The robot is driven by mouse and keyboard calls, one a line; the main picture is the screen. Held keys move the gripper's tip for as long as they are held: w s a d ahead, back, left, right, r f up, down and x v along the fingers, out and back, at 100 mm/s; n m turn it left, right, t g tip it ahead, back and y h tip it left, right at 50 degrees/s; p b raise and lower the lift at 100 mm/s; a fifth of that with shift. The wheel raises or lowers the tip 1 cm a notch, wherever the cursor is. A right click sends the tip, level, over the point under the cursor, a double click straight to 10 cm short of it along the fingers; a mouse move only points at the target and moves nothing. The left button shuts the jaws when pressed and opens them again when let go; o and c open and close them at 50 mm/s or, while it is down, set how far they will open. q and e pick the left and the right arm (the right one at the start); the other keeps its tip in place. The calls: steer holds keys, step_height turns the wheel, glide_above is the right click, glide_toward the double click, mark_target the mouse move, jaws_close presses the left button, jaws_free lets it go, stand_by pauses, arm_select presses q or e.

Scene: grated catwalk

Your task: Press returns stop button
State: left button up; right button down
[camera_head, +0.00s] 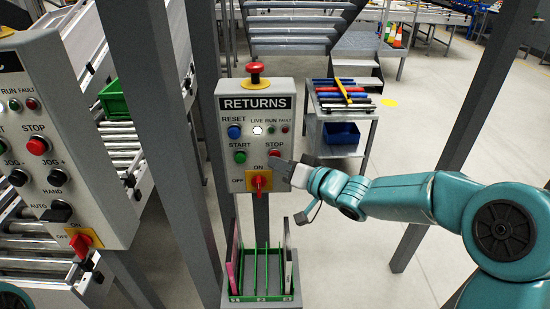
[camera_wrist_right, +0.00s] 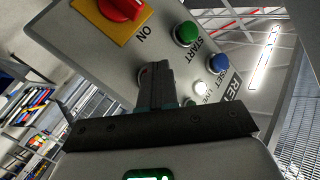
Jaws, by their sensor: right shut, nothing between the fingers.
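The grey RETURNS control box (camera_head: 235,115) stands on a post in the middle of the head view. Its red STOP button (camera_head: 274,154) sits at the right of the second button row, right of the green START button (camera_head: 240,157). My right gripper (camera_head: 278,164) is shut and empty, its tips at the STOP button's lower edge. In the right wrist view the shut fingers (camera_wrist_right: 158,76) point at the box face and largely hide the STOP button. I cannot tell whether they touch it. My left gripper is not in view.
The RETURNS box also has a blue RESET button (camera_head: 234,132), a red-yellow rotary switch (camera_head: 259,183) and a red mushroom button (camera_head: 255,68) on top. Another control box (camera_head: 85,120) stands at left. Grey posts stand either side; a green rack (camera_head: 263,296) is below.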

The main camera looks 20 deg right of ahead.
stand_by(0.5)
steer(key=shift+s+a+b, duration=0.15)
steer(key=shift+s+b, duration=0.1)
steer(key=shift+s, duration=0.3)
steer(key=shift+s+a+b, duration=0.15)
steer(key=shift+s+b, duration=0.1)
steer(key=shift+s, duration=0.3)
steer(key=s+b, duration=0.1)
steer(key=s, duration=0.1)
steer(key=s+a, duration=0.1)
steer(key=s, duration=0.1)
steer(key=shift+s+a+b, duration=0.2)
steer(key=shift+s+b, duration=0.15)
steer(key=shift+s, duration=0.05)
